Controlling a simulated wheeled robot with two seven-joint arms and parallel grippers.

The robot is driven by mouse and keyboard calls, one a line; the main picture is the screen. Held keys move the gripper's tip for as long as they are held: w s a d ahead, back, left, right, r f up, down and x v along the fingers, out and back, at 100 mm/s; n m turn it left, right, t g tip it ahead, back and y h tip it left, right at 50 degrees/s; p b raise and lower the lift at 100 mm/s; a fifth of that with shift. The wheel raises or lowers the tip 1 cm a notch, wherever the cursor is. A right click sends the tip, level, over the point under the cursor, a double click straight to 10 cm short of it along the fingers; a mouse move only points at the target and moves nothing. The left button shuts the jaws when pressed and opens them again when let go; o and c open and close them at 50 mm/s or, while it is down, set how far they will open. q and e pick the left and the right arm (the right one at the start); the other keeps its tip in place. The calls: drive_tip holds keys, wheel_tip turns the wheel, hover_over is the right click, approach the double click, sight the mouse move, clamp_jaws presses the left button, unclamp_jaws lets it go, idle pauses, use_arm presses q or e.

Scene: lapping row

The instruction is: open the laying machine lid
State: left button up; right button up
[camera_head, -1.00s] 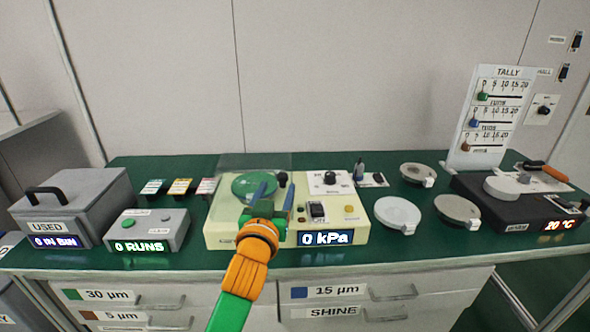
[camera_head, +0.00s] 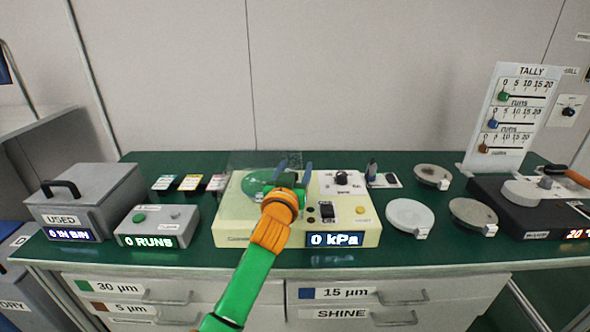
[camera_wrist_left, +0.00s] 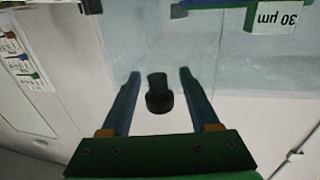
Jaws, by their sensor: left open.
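The laying machine (camera_head: 232,226) is a cream box in the middle of the bench, with a green disc (camera_head: 254,188) on its left half. A see-through lid (camera_head: 262,160) shows as a faint pane at the machine's back left; its exact angle is hard to tell. My left gripper (camera_head: 294,168) is open over the machine, beside the disc, and its arm hides part of the machine. In the left wrist view a black knob (camera_wrist_left: 158,93) stands between my open left fingers (camera_wrist_left: 160,73), with a gap on both sides. My right gripper is not in view.
The machine's control panel (camera_head: 343,183) and a 0 kPa display (camera_head: 334,240) are just right of my gripper. A grey RUNS box (camera_head: 160,222) and a USED bin (camera_head: 90,195) stand left.

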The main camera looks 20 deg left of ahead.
use_arm(q)
clamp_jaws()
idle(1.3)
